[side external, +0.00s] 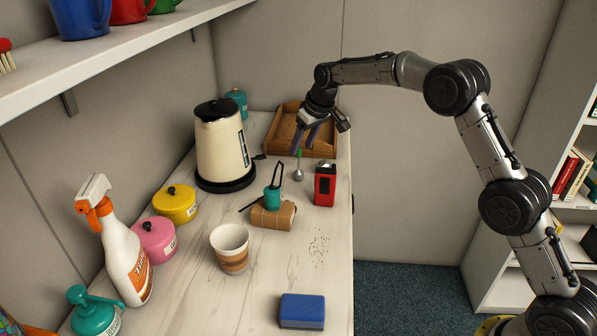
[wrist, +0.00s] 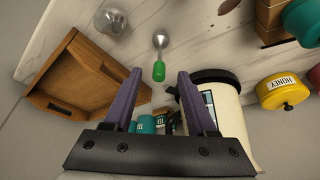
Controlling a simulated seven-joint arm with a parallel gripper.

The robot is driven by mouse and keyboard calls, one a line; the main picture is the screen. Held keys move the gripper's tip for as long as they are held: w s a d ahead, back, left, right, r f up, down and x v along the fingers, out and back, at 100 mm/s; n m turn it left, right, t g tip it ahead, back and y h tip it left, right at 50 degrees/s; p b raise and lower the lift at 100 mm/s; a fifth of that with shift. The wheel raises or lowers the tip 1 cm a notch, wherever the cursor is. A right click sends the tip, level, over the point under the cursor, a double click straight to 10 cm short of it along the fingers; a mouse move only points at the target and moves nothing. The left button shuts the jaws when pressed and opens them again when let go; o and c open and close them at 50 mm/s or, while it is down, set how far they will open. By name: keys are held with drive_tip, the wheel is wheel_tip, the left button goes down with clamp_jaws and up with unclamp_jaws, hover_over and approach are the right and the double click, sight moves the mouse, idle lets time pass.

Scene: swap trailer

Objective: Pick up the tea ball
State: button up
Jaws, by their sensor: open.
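The thing I take for the tea ball (side external: 298,174) has a round silver end and a green handle. It lies on the pale counter in front of the wooden tray. In the wrist view, its green handle (wrist: 159,71) appears between my fingertips, with the silver ball beyond them. My gripper (side external: 306,141) is open, with purple fingers, and hangs over the counter at the tray's front, just above the handle. In the wrist view, both fingers of my gripper (wrist: 160,74) are spread apart with nothing held. I cannot tell the exact height gap.
The wooden tray (side external: 336,137) is behind, the cream kettle (side external: 219,150) to the left. A red device (side external: 325,187) stands close at right. A brown package (side external: 273,217) with a teal item (side external: 272,199) is in front. A shiny metal thing (wrist: 110,18) shows in the wrist view.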

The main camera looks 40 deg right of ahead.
sight(300, 149)
drive_tip(key=x, duration=0.4)
drive_tip(key=shift+w, duration=0.15)
drive_tip(key=shift+c, duration=0.4)
clamp_jaws()
drive_tip(key=shift+r, duration=0.1)
idle(0.8)
